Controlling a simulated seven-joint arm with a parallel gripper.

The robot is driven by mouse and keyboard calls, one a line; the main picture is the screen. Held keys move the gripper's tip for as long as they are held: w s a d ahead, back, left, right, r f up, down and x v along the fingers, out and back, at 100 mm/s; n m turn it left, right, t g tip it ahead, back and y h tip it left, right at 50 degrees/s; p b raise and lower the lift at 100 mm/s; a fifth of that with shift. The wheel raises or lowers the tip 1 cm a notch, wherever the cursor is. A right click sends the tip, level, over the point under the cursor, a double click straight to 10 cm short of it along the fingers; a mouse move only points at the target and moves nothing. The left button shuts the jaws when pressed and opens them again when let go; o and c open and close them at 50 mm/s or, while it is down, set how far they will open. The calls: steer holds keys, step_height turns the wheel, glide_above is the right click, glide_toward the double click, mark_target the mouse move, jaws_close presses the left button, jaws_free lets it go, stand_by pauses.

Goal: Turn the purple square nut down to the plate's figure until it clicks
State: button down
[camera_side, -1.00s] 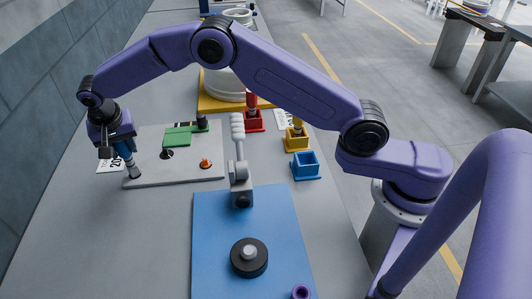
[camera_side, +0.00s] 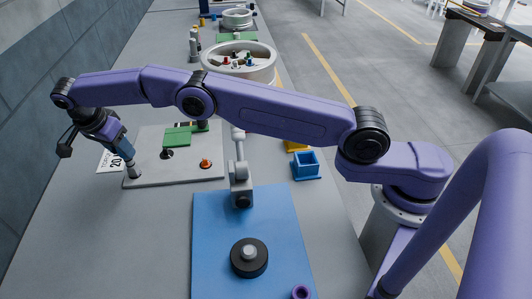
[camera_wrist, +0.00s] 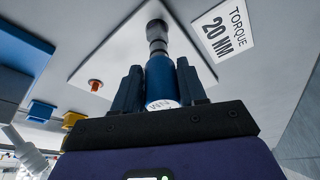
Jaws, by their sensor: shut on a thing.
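My gripper (camera_side: 114,140) is shut on a blue cylindrical tool (camera_side: 122,149), which also shows between the fingers in the wrist view (camera_wrist: 160,78). The tool's grey socket end (camera_wrist: 156,30) points down onto the left front corner of the pale grey plate (camera_side: 190,174). In the side view the tool leans, its top toward the left. The purple square nut does not show; the socket end covers the spot where it meets the plate. A white label (camera_wrist: 224,30) beside the plate reads "TORQUE 20 NM".
The plate carries a green block (camera_side: 177,137) and an orange fitting (camera_side: 206,163). A grey lever fixture (camera_side: 241,185) stands beside it, behind a blue mat (camera_side: 215,225) with a black disc (camera_side: 249,262). A blue box (camera_side: 306,167) stands right. A purple ring (camera_side: 294,293) lies at the bottom edge.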

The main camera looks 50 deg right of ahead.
steer(key=c, duration=0.5)
jaws_free()
steer(key=shift+d, duration=0.15)
steer(key=shift+c, duration=0.2)
steer(key=shift+n, duration=0.4)
